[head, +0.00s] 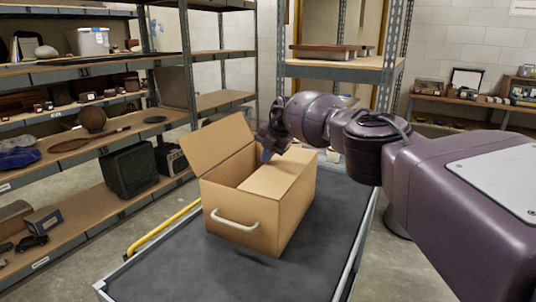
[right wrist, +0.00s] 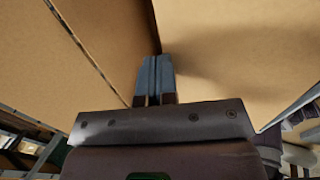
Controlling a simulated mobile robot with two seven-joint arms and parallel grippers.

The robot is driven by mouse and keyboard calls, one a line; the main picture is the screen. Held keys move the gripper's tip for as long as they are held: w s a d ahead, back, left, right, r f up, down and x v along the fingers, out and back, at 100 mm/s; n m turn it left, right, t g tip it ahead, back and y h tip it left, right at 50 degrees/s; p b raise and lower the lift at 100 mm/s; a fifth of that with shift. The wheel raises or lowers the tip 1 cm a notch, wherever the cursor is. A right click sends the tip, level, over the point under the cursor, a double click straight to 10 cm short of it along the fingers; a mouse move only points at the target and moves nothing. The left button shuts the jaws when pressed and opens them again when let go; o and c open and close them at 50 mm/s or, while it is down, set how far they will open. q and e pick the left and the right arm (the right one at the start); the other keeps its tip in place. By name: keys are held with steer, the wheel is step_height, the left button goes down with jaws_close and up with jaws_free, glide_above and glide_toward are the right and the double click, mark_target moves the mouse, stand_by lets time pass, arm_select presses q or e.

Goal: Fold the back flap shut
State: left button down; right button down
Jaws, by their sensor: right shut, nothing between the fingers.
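A tan cardboard box (head: 245,215) with a white handle on its front sits on a dark cart. One flap (head: 218,143) stands open on its left, tilted up and outward. Another panel (head: 276,176) lies folded over the right part of the top. A dark opening shows between them. My right gripper (head: 266,155) is at the far side of the box top, shut and empty. In the right wrist view its blue fingers (right wrist: 155,72) are together close to cardboard (right wrist: 235,50); I cannot tell if they touch. My arm and gripper partly hide the box's far edge. My left gripper is not in view.
The cart top (head: 185,265) has bare dark room around the box, with a yellow bar (head: 163,229) along its left side. Loaded shelves (head: 95,150) stand close on the left. Another shelf rack (head: 335,72) stands behind the cart.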

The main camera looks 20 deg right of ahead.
mark_target(272, 164)
steer(key=shift+f, duration=0.3)
steer(key=shift+r, duration=0.2)
stand_by(0.3)
steer(key=shift+a+r, duration=0.1)
steer(key=shift+r, duration=1)
steer(key=p+v, duration=0.1)
steer(key=v, duration=0.3)
steer(key=shift+s+r+p, duration=0.1)
steer(key=shift+r+p, duration=0.2)
steer(key=shift+p, duration=0.1)
steer(key=p+v, duration=0.1)
steer(key=v, duration=0.4)
steer(key=shift+s+d+r, duration=0.1)
steer(key=shift+s+d, duration=0.05)
steer(key=shift+d, duration=0.1)
